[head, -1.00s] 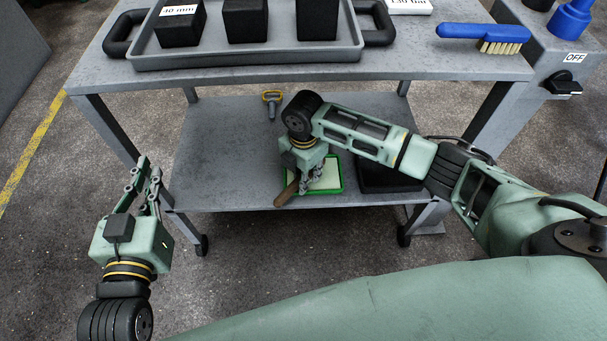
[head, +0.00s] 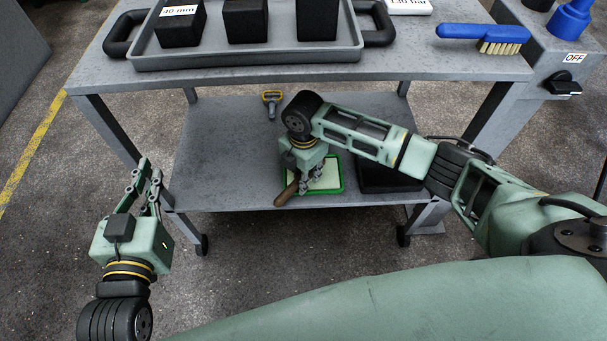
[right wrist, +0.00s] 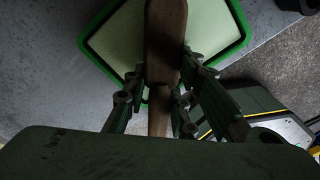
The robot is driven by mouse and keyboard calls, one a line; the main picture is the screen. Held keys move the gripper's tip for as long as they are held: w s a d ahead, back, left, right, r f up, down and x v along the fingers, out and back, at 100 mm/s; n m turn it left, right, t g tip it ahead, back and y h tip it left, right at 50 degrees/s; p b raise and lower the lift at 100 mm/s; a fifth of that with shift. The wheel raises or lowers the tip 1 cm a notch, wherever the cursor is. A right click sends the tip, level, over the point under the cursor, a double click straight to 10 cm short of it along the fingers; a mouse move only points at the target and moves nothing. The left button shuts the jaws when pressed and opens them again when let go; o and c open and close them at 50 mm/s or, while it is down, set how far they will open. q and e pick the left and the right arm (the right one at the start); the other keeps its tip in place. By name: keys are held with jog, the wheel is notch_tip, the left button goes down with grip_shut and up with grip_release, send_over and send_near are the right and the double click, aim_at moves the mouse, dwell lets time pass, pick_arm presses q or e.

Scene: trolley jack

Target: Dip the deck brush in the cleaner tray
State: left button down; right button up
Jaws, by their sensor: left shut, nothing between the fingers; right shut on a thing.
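The deck brush (head: 285,196) shows as a brown wooden piece in my right gripper (head: 306,184). In the right wrist view the brush (right wrist: 165,45) runs between the fingers and lies over the cleaner tray (right wrist: 243,22). The tray (head: 341,180) has a green rim and a pale inside, and sits on the lower shelf. The bristles are hidden, so I cannot tell whether they touch the tray's contents. My left gripper (head: 150,170) is shut and empty, left of the trolley.
The trolley's upper shelf (head: 420,65) holds a grey tray (head: 250,57) with black blocks and a blue brush (head: 484,33). The lower shelf's left part is clear.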

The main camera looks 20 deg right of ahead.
pick_arm(q)
jog(key=shift+s+a+f+g, duration=0.1)
jog(key=shift+s+f+g, duration=0.1)
jog(key=shift+f, duration=0.15)
jog(key=shift+s+f+g, duration=0.1)
jog(key=shift+f+g, duration=0.1)
jog(key=shift+f, duration=0.15)
pick_arm(e)
jog(key=shift+s+f, duration=0.15)
dwell(1.8)
